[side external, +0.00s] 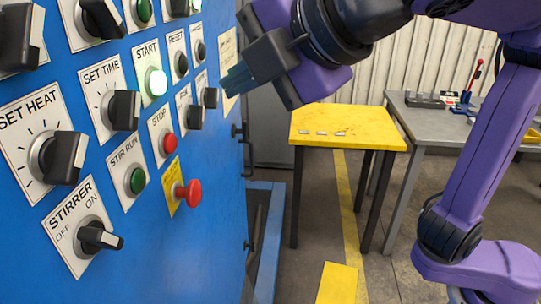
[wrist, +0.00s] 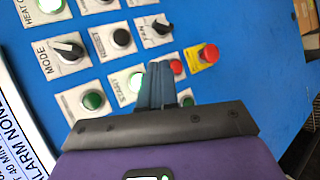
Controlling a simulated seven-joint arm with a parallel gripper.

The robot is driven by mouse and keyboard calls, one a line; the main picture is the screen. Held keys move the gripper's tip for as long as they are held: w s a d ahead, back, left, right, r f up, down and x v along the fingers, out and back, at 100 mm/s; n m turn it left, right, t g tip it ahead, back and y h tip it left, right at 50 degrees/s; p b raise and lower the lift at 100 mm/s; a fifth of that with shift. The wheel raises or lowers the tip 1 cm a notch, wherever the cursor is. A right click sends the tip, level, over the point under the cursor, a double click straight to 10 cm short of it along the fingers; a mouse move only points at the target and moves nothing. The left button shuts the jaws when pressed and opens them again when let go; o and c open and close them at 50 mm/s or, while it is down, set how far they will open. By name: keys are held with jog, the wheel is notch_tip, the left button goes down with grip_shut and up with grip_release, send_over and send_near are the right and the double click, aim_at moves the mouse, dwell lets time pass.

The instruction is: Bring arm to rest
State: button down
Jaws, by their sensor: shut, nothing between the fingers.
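My gripper (side external: 236,80) is at the upper middle of the side external view, with its teal fingers together and pointing left at the blue control panel (side external: 225,190). In the wrist view my gripper (wrist: 160,66) shows its fingers closed side by side, with nothing between them. They appear in front of the panel near the lit green START button (wrist: 135,82) and the red STOP button (wrist: 177,67). The START button also glows in the side external view (side external: 156,82). I cannot tell the exact gap between fingertips and panel, but they look apart from it.
The panel carries several knobs and buttons, including the SET HEAT knob (side external: 62,157), the STIRRER knob (side external: 98,237) and a red mushroom button (side external: 189,193). A yellow table (side external: 350,120) and a grey workbench (side external: 430,132) stand behind. Open floor lies right of the panel.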

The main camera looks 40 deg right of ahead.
jog(key=d+f+m+g+h, duration=0.15)
jog(key=d+f+g, duration=0.35)
jog(key=d+f, duration=0.9)
jog(key=s+d+f+m+g, duration=0.6)
jog(key=s+d+f+m, duration=0.1)
jog(key=s+d+f, duration=0.6)
jog(key=shift+s+f, duration=0.35)
jog(key=shift+f, duration=0.5)
